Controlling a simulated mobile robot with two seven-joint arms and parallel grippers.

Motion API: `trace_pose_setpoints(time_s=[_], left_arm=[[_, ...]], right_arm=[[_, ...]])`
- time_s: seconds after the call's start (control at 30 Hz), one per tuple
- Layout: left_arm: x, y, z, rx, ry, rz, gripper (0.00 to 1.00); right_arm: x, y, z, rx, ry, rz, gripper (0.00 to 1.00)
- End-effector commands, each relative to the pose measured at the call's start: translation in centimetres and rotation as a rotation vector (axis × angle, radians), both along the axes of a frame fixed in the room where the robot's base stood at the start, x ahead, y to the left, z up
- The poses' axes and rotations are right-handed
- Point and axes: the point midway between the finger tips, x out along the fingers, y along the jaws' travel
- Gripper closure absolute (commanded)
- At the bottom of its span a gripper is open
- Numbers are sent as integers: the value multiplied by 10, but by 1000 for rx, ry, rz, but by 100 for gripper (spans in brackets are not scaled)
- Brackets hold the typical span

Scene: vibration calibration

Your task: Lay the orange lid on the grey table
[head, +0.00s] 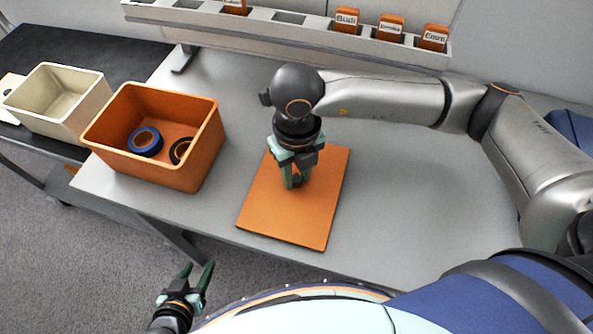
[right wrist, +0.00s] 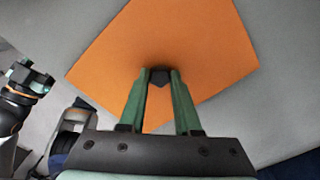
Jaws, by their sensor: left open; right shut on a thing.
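The orange lid (head: 309,226) is a flat square panel. It lies on, or very close above, the grey table (head: 413,188); I cannot tell which. My right gripper (head: 293,183) comes down over the middle of the lid and is shut on its dark knob. The right wrist view shows the dark knob (right wrist: 160,77) between the green fingers of the right gripper (right wrist: 160,84), with the orange lid (right wrist: 205,40) spread around it. My left gripper (head: 197,274) is open and empty, low in front of the table's front edge.
An open orange box (head: 203,158) holding a blue tape roll (head: 145,142) and a dark ring (head: 181,150) stands left of the lid. A cream box (head: 45,98) stands further left. A rack (head: 237,28) with orange labelled holders runs along the back. The table's right part is clear.

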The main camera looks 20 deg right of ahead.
Motion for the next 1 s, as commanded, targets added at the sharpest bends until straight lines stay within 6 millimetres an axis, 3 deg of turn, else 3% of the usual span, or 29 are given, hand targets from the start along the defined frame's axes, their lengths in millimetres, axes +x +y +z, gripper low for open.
trace_pose_setpoints(time_s=[0.3,0.33,0.57,0.87,1.0], left_arm=[[0,-2,-4,-3,-1,-3,50],[0,-2,-3,-3,1,-4,50],[1,-4,-1,-6,0,-6,50],[2,-4,1,-5,-2,-6,50],[2,-2,3,-3,-8,-2,50]], right_arm=[[1,0,-4,0,-2,-1,100],[1,0,-3,0,-1,-1,66],[0,0,-2,0,-1,-1,40],[1,0,0,0,-1,-1,38],[2,1,12,3,-6,-1,38]])
